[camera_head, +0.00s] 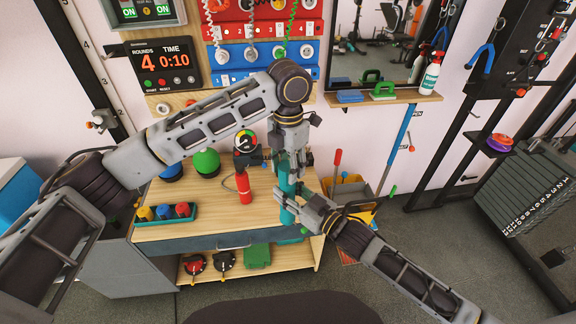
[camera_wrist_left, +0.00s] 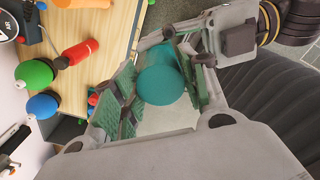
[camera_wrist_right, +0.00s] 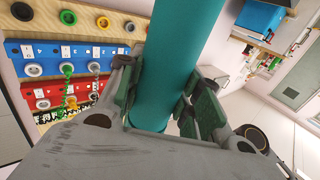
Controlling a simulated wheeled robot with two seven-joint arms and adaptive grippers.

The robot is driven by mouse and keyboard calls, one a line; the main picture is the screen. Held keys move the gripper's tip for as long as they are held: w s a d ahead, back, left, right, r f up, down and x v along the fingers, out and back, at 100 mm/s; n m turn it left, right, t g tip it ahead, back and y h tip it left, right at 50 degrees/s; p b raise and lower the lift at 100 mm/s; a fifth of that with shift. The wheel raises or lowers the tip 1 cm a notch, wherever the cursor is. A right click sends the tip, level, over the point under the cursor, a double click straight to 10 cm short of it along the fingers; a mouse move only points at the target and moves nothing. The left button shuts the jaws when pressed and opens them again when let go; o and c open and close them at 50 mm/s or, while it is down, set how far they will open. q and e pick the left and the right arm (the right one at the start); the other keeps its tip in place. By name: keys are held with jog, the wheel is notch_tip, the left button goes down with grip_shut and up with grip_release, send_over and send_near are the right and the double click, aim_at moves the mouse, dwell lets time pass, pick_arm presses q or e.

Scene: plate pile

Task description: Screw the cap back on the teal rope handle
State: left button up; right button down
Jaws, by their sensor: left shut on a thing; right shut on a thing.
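The teal rope handle (camera_head: 288,188) stands roughly upright in front of the bench. My left gripper (camera_head: 291,165) points down from above and is shut around the handle's upper end. In the left wrist view that round, flat teal end, which I take for the cap (camera_wrist_left: 162,84), sits between the green-padded fingers. My right gripper (camera_head: 287,204) comes in from the right, lower down, and is shut around the handle's body. The right wrist view shows the long teal body (camera_wrist_right: 178,60) between its fingers. The seam between cap and handle is hidden, so I cannot tell how they meet.
The wooden bench (camera_head: 220,225) carries a red cylinder (camera_head: 243,188), green and blue domed things and a teal tray (camera_head: 158,220) of small coloured pieces. A yellow-grey bin (camera_head: 350,190) stands right of the bench. Open floor lies at the right front.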

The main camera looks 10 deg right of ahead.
pick_arm(q)
jog(key=shift+w+a+r, duration=0.1)
jog(key=shift+w, duration=0.05)
jog(key=o, duration=0.8)
jog(key=shift+c, duration=0.2)
jog(key=shift+r, duration=2.2)
jog(key=shift+c, duration=0.2)
